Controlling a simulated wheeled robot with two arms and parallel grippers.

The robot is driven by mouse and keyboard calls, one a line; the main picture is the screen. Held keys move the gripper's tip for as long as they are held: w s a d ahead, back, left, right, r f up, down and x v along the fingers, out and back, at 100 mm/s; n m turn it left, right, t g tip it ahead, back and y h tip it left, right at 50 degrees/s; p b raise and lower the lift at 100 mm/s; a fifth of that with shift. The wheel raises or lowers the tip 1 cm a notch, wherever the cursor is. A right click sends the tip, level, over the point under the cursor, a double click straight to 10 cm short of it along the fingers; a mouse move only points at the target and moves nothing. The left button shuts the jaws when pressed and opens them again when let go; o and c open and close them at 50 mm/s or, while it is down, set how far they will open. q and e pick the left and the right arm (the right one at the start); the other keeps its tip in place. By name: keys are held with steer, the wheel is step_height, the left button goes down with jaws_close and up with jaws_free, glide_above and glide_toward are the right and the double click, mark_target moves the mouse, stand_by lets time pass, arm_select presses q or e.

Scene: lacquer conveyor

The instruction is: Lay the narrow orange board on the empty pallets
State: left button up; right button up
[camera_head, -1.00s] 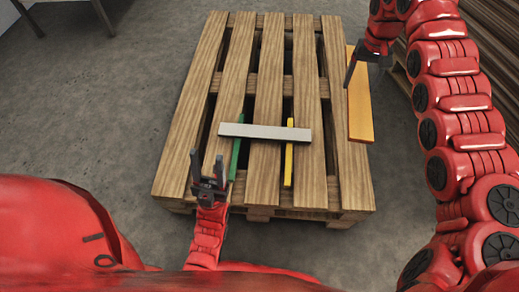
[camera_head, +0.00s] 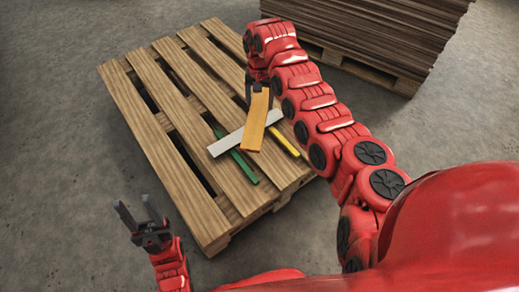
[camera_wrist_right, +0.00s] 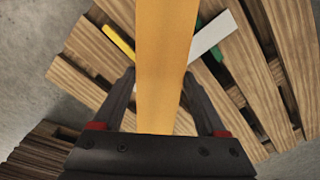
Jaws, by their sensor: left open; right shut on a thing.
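The narrow orange board (camera_head: 256,122) is held in my right gripper (camera_head: 258,88), which is shut on its far end. The board hangs over the right part of the wooden pallets (camera_head: 160,88) and covers part of a white board there. In the right wrist view, the orange board (camera_wrist_right: 165,70) runs between the two fingers of my right gripper (camera_wrist_right: 160,85), above the pallet slats. I cannot tell whether it touches the pieces below. My left gripper (camera_head: 140,215) is open and empty, off the pallets' front left side.
A white board (camera_head: 228,142), a green strip (camera_head: 240,165) and a yellow strip (camera_head: 284,142) lie on the pallets. A stack of brown boards (camera_head: 385,35) on another pallet stands at the back right. The pallets' left part is bare.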

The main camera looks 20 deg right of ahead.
steer(key=s+d+f+m+p, duration=0.2)
steer(key=s+d+f+m, duration=0.2)
steer(key=s+f, duration=0.45)
steer(key=s+d+f+m+p, duration=0.2)
steer(key=s+d+f+m, duration=0.25)
steer(key=s+f, duration=0.4)
steer(key=w+a+b, duration=0.1)
steer(key=w, duration=0.2)
steer(key=w+a+b, duration=0.1)
steer(key=w+a, duration=0.1)
steer(key=w, duration=0.1)
steer(key=w+a+f+b, duration=0.1)
steer(key=w+a, duration=0.1)
steer(key=w, duration=0.1)
steer(key=shift+w+a, duration=0.2)
steer(key=shift+w, duration=0.05)
steer(key=w+b, duration=0.1)
steer(key=w+a+b, duration=0.1)
steer(key=w+a, duration=0.1)
steer(key=shift+w+f+b, duration=0.3)
steer(key=shift+f+b, duration=0.1)
steer(key=shift+w+a+r+b, duration=0.1)
steer(key=shift+w+a+b, duration=0.2)
steer(key=shift+w, duration=0.1)
steer(key=shift+f+b, duration=1.45)
steer(key=shift+f, duration=0.5)
steer(key=o, duration=1.5)
steer(key=shift+r, duration=0.1)
